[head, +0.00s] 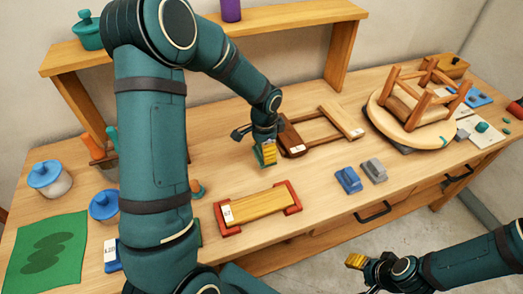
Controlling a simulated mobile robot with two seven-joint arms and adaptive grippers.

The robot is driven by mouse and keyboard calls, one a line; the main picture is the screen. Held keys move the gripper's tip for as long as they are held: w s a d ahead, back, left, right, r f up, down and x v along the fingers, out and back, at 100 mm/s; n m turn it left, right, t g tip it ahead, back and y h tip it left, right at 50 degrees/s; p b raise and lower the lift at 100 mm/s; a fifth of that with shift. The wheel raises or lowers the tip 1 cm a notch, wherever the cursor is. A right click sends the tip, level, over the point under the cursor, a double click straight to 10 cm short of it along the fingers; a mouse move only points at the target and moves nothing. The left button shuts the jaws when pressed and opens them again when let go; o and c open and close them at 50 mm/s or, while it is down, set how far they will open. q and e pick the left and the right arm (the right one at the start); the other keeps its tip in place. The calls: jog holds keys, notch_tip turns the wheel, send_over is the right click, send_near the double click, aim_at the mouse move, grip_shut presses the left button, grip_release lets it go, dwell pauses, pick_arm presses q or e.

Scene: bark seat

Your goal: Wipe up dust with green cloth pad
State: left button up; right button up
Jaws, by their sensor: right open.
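A flat green sheet (45,252) with darker green oval marks lies at the left front of the bench; I cannot tell whether it is the cloth pad. My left gripper (265,153) points down over the middle of the bench, beside a brown wooden frame. Yellow ribbed tips and a small green patch show there; whether it holds anything is unclear. My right gripper (362,264) is open in front of the bench, low at the right, with a yellow tip showing and nothing seen in it. I cannot make out any dust on the wood.
A yellow wooden bar with red ends (257,205) lies near the front edge. A blue block (348,180) and a grey block (373,170) sit right of it. An upturned stool (412,115) stands right, a wooden frame (325,127) beside it. Blue-lidded jars (50,178) stand left.

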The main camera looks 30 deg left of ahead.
pick_arm(q)
jog(key=shift+r+p, duration=0.7)
jog(key=shift+r, duration=0.55)
jog(key=shift+d, duration=0.1)
